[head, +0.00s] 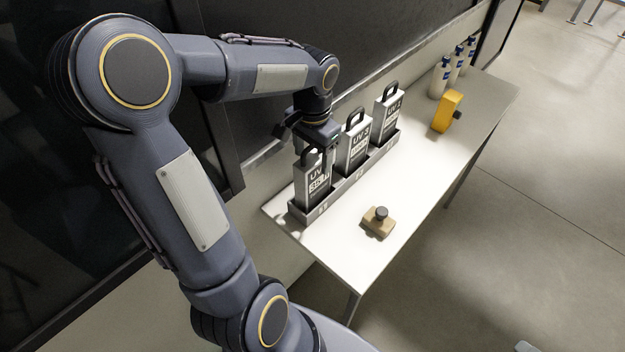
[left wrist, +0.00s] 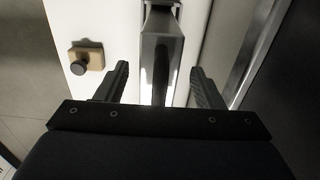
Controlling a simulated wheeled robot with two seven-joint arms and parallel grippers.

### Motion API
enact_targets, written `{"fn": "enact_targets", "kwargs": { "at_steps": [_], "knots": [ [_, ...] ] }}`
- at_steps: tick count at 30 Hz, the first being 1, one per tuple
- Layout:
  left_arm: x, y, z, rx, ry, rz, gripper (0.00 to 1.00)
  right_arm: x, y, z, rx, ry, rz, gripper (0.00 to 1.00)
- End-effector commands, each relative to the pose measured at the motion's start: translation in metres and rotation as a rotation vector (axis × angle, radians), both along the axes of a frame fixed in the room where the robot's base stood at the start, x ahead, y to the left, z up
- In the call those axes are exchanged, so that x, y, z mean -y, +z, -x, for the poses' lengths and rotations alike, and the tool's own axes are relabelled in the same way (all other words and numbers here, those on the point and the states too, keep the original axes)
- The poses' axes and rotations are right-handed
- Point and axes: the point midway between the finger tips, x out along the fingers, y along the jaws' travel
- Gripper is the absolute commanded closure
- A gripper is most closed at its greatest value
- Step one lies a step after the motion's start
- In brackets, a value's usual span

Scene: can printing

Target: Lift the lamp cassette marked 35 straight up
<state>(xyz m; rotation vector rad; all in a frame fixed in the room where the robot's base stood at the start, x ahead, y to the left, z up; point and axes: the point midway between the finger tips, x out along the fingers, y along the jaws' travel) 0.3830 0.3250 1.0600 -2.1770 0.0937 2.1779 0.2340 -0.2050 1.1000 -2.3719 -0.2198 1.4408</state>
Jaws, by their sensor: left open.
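The lamp cassette marked 35 (head: 313,186) is a pale upright block with a dark top handle and a "UV" label. It stands in the nearest slot of a grey rack (head: 351,181). My left gripper (head: 314,150) is open, pointing down at the top of this cassette and partly hiding its handle. In the left wrist view, the dark handle (left wrist: 161,78) runs between the two spread fingers of my left gripper (left wrist: 162,80), with visible gaps on both sides. My right gripper does not show.
Two similar cassettes, a middle one (head: 354,152) and a far one (head: 388,113), stand in the same rack. A wooden block with a dark knob (head: 378,222) lies on the white table (head: 345,256). A yellow object (head: 446,111) and several bottles (head: 440,78) stand at the far end.

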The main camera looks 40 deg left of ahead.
Motion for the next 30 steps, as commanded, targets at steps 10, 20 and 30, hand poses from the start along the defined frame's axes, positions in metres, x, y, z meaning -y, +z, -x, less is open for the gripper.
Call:
{"fn": "enact_targets", "kwargs": {
  "at_steps": [10,20,30],
  "knots": [
    [0.0003,-0.0103,0.0002,0.001,0.001,0.001,0.38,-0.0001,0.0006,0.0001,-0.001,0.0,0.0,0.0],
    [0.0003,-0.01,0.0001,0.001,0.001,0.001,0.81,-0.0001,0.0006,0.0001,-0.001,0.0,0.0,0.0],
    [0.0003,-0.009,-0.0004,0.003,0.001,0.0,1.0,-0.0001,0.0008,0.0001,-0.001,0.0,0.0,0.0]
  ]
}}
